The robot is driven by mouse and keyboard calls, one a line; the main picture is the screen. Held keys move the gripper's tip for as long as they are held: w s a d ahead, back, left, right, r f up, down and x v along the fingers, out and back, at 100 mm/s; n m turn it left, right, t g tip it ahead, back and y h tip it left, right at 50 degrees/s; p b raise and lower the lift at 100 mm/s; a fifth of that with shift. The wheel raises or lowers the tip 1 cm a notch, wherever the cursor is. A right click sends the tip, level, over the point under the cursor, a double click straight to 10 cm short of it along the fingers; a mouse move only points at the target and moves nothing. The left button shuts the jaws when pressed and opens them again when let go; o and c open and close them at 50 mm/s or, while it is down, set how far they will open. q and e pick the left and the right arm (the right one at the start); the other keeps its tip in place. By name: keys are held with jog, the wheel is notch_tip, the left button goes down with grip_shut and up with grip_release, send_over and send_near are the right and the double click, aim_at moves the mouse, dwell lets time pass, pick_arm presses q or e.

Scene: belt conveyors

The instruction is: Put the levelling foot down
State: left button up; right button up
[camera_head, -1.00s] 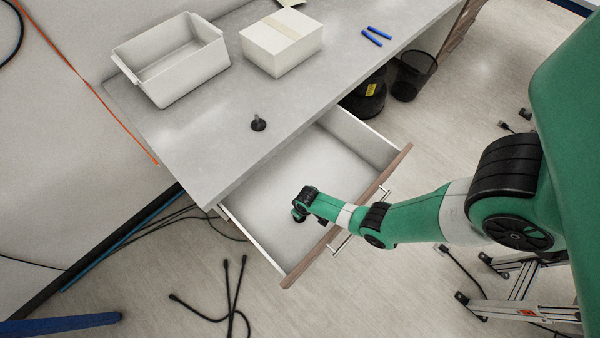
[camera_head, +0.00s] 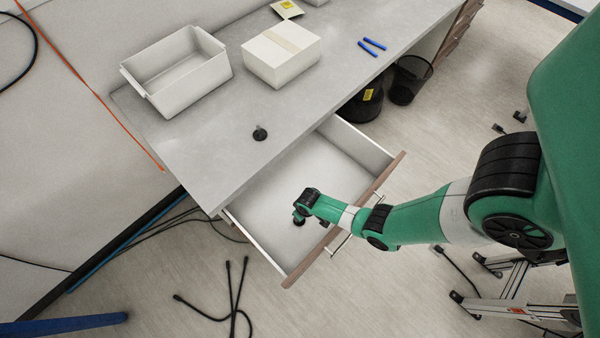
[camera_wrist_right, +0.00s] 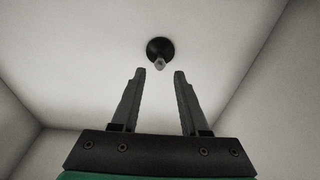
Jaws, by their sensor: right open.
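A black levelling foot (camera_wrist_right: 160,49) with a short pale-tipped stud stands on the drawer floor in the right wrist view. My right gripper (camera_wrist_right: 160,73) is open, its two fingers apart and empty, with the foot just beyond the fingertips and between their lines. In the head view my right gripper (camera_head: 299,217) is low inside the open drawer, where the wrist partly hides the foot. A second black levelling foot (camera_head: 260,134) stands upright on the grey worktop. My left gripper is not in view.
The open drawer (camera_head: 345,155) has white walls around my right gripper and a brown front with a bar handle. Much of the drawer floor is bare.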

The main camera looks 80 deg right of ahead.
pick_arm(q)
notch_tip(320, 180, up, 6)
jog(key=p, duration=0.4)
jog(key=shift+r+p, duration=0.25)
jog(key=shift+p, duration=0.15)
pick_arm(e)
notch_tip(320, 180, up, 6)
jog(key=shift+s+a+r, duration=0.15)
jog(key=shift+s+a, duration=0.1)
jog(key=shift+s, duration=0.2)
